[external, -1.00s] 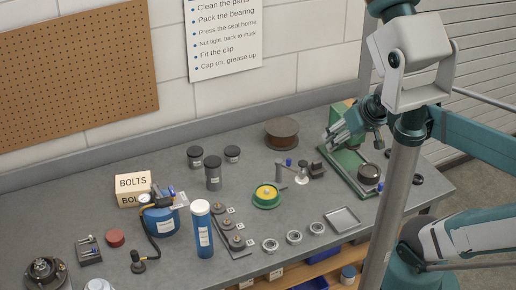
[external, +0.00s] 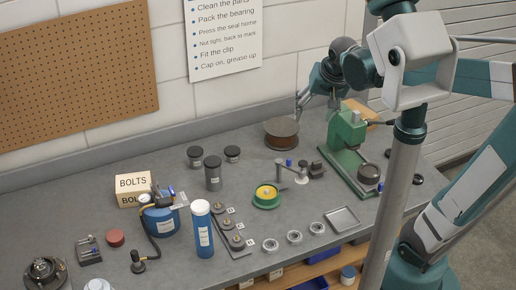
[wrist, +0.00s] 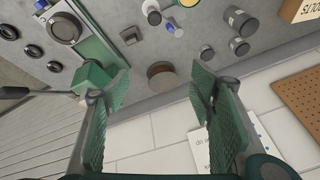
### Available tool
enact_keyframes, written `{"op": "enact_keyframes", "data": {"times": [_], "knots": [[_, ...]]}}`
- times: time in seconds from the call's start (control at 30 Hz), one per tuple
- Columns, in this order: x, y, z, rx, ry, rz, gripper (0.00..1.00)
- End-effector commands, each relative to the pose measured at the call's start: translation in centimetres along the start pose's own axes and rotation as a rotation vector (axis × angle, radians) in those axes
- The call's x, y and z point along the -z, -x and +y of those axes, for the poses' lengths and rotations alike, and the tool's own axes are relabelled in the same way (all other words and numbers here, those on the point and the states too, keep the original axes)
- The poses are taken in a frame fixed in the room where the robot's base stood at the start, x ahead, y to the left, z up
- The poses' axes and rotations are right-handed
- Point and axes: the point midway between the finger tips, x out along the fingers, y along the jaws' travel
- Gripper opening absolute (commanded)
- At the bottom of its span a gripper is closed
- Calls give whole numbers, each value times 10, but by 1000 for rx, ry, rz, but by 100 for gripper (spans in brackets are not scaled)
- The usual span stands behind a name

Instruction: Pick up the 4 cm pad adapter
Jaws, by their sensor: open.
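My gripper (external: 316,102) is open and empty, raised above the back of the bench near the brown round block. In the wrist view its two green-padded fingers (wrist: 158,88) are wide apart, with nothing between them. Several small dark discs with knobs (external: 229,224) lie in a row on a strip with small tags, at the front middle of the bench. They may be the pad adapters, but the tags are too small to read. I cannot tell which is the 4 cm one. My gripper is well behind and to the right of this row.
The brown round block (external: 281,133) and the green press (external: 348,135) stand near my gripper. Dark jars (external: 213,175), a green-yellow dish (external: 266,196), a blue-capped stand (external: 291,172), a blue bottle (external: 202,230) and an empty square tray (external: 342,218) occupy the bench. The wall is close behind.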

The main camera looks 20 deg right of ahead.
Motion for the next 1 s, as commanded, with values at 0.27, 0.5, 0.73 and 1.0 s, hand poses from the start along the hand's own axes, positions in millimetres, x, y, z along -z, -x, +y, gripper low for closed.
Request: {"op": "enact_keyframes", "data": {"times": [0.27, 0.5, 0.73, 1.0], "knots": [[27, -22, -30, -29, -126, -44, 55], [46, -45, -55, -63, -239, -78, 55], [62, -72, -79, -99, -346, -105, 55], [76, -107, -107, -148, -470, -131, 55]]}}
